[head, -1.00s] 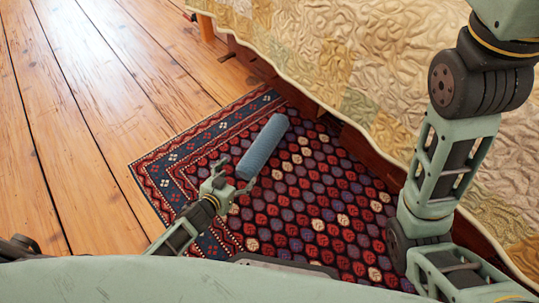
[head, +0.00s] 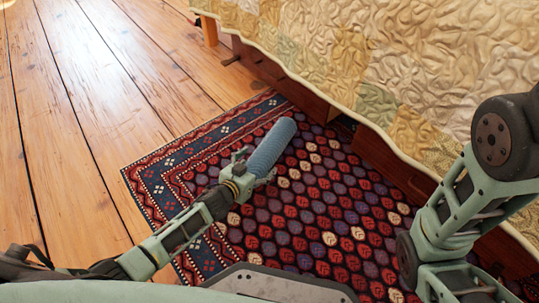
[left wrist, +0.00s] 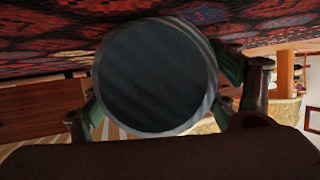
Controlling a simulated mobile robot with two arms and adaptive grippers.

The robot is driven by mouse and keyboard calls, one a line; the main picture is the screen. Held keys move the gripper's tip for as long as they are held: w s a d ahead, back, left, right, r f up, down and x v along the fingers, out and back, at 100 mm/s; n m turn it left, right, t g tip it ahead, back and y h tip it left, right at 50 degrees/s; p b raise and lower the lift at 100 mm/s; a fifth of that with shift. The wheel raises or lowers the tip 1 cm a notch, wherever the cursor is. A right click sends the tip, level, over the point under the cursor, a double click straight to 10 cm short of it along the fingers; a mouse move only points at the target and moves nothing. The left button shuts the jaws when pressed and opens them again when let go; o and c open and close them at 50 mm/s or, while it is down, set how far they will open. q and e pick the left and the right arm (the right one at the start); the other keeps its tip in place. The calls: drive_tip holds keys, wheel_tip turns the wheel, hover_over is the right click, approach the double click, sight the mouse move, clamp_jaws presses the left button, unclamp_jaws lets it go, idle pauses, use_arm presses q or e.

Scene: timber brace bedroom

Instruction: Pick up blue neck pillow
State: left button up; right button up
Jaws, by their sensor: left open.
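The blue neck pillow (head: 272,145) is a blue cylinder lying on the patterned rug. In the left wrist view its round end (left wrist: 155,77) fills the middle of the picture. My left gripper (head: 250,170) is at the pillow's near end, with its open fingers on either side of that end. The wrist view shows a finger at each side of the round end; I cannot tell whether they touch it. My right arm shows at the right of the head view, but its gripper is not in view.
The red and navy rug (head: 300,230) lies on a wooden plank floor (head: 90,130). A bed with a quilted patchwork cover (head: 380,50) stands along the right, with its dark wooden base (head: 390,165) beside the rug. The floor at the left is clear.

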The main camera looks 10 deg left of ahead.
use_arm(q)
drive_tip(key=shift+w+d+f, duration=0.1)
drive_tip(key=shift+w+f, duration=0.1)
drive_tip(key=shift+w, duration=0.25)
drive_tip(key=c, duration=1.5)
